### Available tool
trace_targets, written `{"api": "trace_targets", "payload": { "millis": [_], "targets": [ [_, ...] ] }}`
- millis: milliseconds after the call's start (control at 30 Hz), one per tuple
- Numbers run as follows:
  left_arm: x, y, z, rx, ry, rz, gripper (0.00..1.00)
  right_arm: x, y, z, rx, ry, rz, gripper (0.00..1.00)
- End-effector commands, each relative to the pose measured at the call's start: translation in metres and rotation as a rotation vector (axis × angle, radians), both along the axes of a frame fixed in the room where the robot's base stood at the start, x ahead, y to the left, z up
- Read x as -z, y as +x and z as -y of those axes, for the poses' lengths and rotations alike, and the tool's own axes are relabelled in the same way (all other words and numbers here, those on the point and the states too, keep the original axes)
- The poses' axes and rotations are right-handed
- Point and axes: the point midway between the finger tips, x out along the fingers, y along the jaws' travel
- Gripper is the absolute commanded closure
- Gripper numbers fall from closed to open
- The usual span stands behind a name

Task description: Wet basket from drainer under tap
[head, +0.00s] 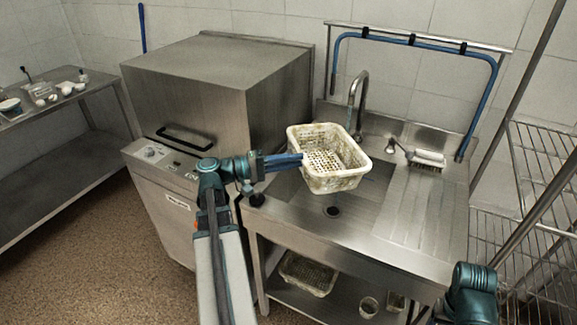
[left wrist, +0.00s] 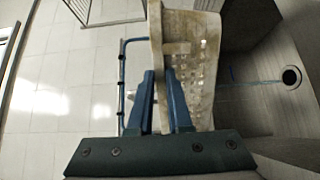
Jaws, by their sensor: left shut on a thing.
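A dirty cream perforated basket (head: 350,180) is held in the air over the sink bowl (head: 375,185), roughly upright, in front of the tap (head: 361,88). My left gripper (head: 300,158) is shut on the basket's left rim. In the left wrist view the blue fingers (left wrist: 158,85) straddle the basket's wall (left wrist: 195,50). A thin bluish line drops from the tap's spout behind the basket's far rim; it looks like water. I cannot tell whether it touches the basket. The ribbed drainer (head: 410,215) to the right has no basket on it.
A scrub brush (head: 430,157) lies right of the tap. A steel dishwasher (head: 200,95) stands close on the left. Another basket (head: 308,272) and small pots (head: 369,306) sit on the shelf below. A wire rack (head: 540,150) is at right.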

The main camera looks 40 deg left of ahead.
Motion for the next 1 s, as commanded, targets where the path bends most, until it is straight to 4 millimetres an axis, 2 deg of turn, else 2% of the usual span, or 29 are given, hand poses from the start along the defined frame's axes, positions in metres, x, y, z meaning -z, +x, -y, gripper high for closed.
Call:
{"api": "trace_targets", "payload": {
  "millis": [400, 567, 1000],
  "targets": [
    [0.011, 0.035, -0.009, 0.001, -0.001, 0.001, 1.00, 0.011, 0.000, 0.000, 0.000, 0.000, 0.000, 0.31],
    [0.007, 0.023, -0.005, -0.001, -0.001, 0.001, 1.00, 0.007, 0.000, 0.000, 0.000, 0.000, 0.000, 0.31],
    [-0.005, -0.034, 0.009, -0.001, -0.001, 0.001, 1.00, -0.005, 0.000, 0.000, 0.000, 0.000, 0.000, 0.31]
  ]
}}
